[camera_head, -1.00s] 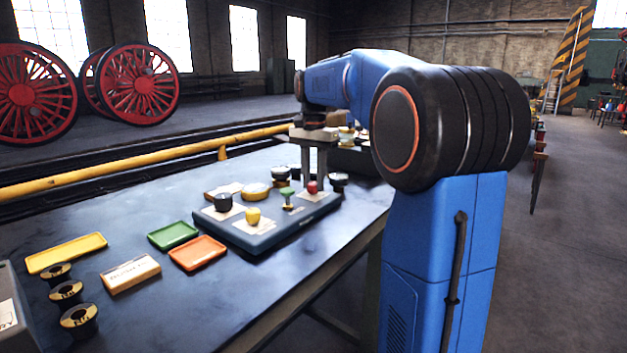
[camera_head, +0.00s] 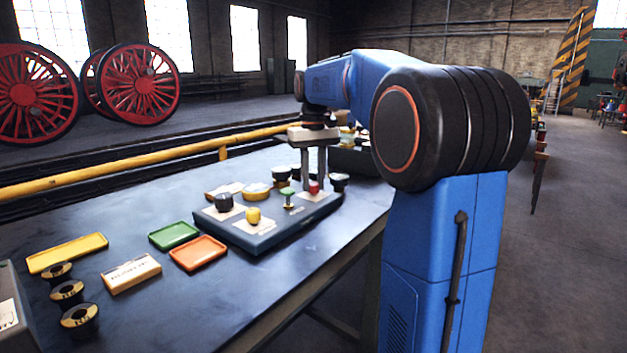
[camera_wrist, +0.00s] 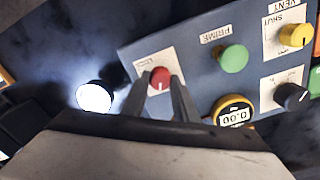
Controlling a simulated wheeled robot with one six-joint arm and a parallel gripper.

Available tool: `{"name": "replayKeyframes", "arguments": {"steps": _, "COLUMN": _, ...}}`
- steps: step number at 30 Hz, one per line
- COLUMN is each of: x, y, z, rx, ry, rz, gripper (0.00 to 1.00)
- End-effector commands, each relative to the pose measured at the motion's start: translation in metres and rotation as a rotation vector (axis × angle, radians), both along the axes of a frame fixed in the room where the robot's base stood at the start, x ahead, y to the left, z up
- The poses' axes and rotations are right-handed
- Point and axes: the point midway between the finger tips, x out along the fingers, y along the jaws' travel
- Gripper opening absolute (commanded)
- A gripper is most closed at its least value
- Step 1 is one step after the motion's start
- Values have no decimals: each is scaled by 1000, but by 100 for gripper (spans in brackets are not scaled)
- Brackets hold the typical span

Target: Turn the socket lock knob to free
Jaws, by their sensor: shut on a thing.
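A red knob (camera_wrist: 160,78) with a white pointer line sits on a pale label plate of the grey-blue panel. Its label is too small and partly hidden to read; I take it as the socket lock knob. It also shows in the head view (camera_head: 314,188) near the panel's far right corner. My gripper (camera_wrist: 158,82) points down at the panel with one finger on each side of the red knob, shut on it. In the head view the fingers (camera_head: 314,172) stand just over the knob.
The panel (camera_head: 262,240) also bears a green PRIME knob (camera_wrist: 233,58), a yellow VENT knob (camera_wrist: 296,35), a black knob (camera_wrist: 290,96) and a gauge reading 0.00 (camera_wrist: 234,112). A bright round-topped thing (camera_wrist: 94,97) stands beside the panel. Green (camera_head: 174,235) and orange (camera_head: 198,252) trays lie nearby.

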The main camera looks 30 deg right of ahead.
Motion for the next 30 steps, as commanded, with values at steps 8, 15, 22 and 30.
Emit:
{"name": "replayKeyframes", "arguments": {"steps": 8, "x": 0, "y": 0, "z": 0, "rx": 0, "ry": -2, "rz": 208, "gripper": 4}}
{"name": "replayKeyframes", "arguments": {"steps": 15, "x": 0, "y": 1, "z": 1, "rx": -1, "ry": -2, "rz": 321, "gripper": 4}}
{"name": "replayKeyframes", "arguments": {"steps": 22, "x": 0, "y": 1, "z": 1, "rx": -1, "ry": -2, "rz": 368, "gripper": 4}}
{"name": "replayKeyframes", "arguments": {"steps": 30, "x": 0, "y": 1, "z": 1, "rx": -1, "ry": -2, "rz": 376, "gripper": 4}}
